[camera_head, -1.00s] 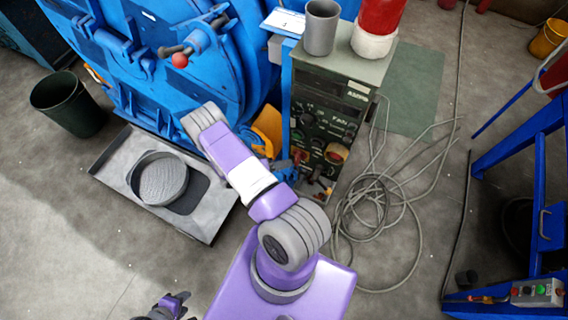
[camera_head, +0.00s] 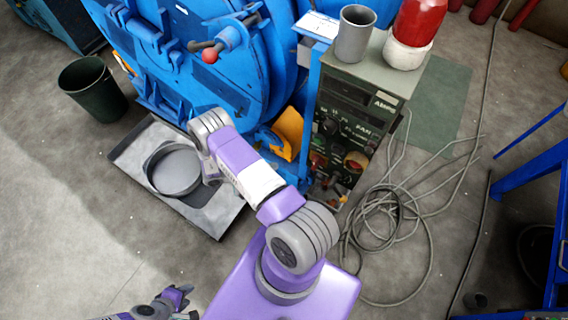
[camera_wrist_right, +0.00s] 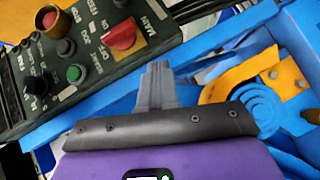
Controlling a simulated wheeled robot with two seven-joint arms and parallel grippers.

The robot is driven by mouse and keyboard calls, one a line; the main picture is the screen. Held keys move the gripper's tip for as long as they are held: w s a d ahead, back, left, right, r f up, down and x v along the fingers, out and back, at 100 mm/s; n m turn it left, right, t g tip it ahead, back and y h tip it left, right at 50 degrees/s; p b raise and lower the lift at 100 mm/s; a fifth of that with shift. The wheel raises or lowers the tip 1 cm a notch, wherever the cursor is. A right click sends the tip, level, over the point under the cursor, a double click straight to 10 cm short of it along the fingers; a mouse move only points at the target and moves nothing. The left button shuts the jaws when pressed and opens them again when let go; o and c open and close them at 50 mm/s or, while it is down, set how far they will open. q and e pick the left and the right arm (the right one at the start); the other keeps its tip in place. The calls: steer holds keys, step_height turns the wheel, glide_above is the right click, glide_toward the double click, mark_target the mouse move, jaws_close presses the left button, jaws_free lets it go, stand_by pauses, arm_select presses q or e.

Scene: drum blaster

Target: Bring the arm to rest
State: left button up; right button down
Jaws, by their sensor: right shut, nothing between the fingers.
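My right arm (camera_head: 262,182) is purple and grey. It reaches up and left from the bottom of the head view, with its bent grey joint (camera_head: 210,127) in front of the blue machine. Its gripper is hidden in the head view. In the right wrist view the right gripper (camera_wrist_right: 157,85) is shut and empty, close to a dark green control panel (camera_wrist_right: 85,60) and blue framework. Whether it touches them I cannot tell. My left gripper (camera_head: 177,298) is partly visible at the bottom left of the head view, over the floor; its jaws are unclear.
The blue machine (camera_head: 180,60) has a red-knobbed handle. A grey tray (camera_head: 222,215) with a round pan (camera_head: 175,168) lies left of my arm. A dark bin (camera_head: 92,90) stands further left. Loose cables (camera_head: 400,225) and a blue frame (camera_head: 535,170) are at right.

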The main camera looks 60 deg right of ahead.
steer(key=shift+f+v, duration=0.2)
steer(key=shift+v, duration=0.65)
steer(key=w+a+f+n+t+y+p, duration=0.25)
steer(key=w+a+n+t, duration=0.3)
steer(key=w+t, duration=0.55)
steer(key=s+a+r+n+t+y+p, duration=0.1)
steer(key=s+a+r+t+y+p, duration=0.15)
steer(key=a+y, duration=0.75)
steer(key=s+a+r+n+g+y, duration=0.1)
steer(key=s+a+r, duration=0.1)
steer(key=s+a, duration=0.3)
steer(key=s+a+r+n+g+y, duration=0.1)
steer(key=s+a+r, duration=0.2)
steer(key=a, duration=0.6)
steer(key=shift+s+r+n+p, duration=0.3)
steer(key=shift+s+n+p, duration=0.1)
steer(key=shift+s, duration=0.85)
steer(key=shift+y, duration=0.25)
